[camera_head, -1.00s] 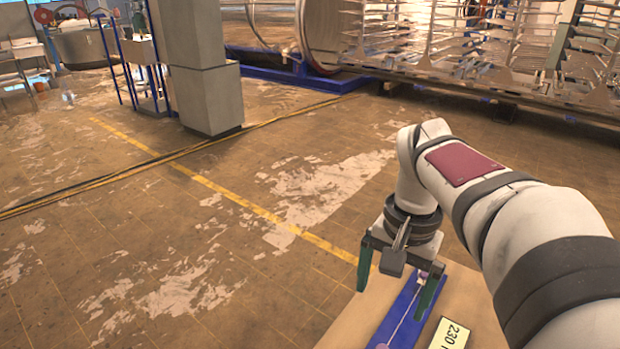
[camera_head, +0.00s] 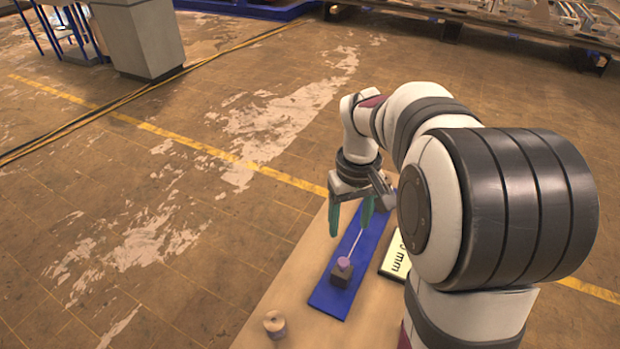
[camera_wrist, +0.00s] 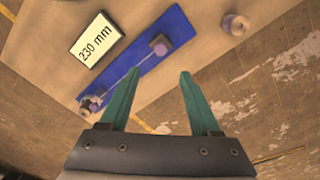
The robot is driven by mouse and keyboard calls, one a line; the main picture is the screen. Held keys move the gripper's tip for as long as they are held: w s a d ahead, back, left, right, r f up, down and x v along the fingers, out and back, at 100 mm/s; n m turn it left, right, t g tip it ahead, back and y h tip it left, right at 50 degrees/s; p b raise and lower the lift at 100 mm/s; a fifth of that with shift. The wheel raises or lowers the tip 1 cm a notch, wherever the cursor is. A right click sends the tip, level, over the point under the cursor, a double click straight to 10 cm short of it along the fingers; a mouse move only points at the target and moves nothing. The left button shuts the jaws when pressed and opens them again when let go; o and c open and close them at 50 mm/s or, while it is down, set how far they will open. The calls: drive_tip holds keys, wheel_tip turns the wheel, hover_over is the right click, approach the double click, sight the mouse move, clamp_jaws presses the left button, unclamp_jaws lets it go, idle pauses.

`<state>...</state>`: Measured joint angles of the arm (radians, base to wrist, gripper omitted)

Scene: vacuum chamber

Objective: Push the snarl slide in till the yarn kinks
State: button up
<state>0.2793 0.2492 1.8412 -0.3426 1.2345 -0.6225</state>
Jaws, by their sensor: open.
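A blue board (camera_head: 333,291) lies on a tan tabletop. A dark block with a purple knob (camera_head: 342,273) stands at its near end, and it also shows in the wrist view (camera_wrist: 159,46). A pale yarn (camera_wrist: 124,72) runs straight along the board from this block to a small pale and purple fitting (camera_wrist: 90,103) at the other end. I cannot tell which end piece is the snarl slide. My gripper (camera_head: 350,226) has green fingers, open and empty, above the far part of the board. My arm hides the fitting in the head view.
A "230 mm" sign (camera_wrist: 97,40) lies beside the board. A small spool (camera_head: 275,325) stands near the table's left edge, also seen in the wrist view (camera_wrist: 236,24). The tabletop between spool and board is clear.

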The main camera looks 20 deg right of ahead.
sight(344, 261)
wheel_tip(344, 261, down, 12)
drive_tip(key=shift+f, duration=0.25)
clamp_jaws()
idle(1.3)
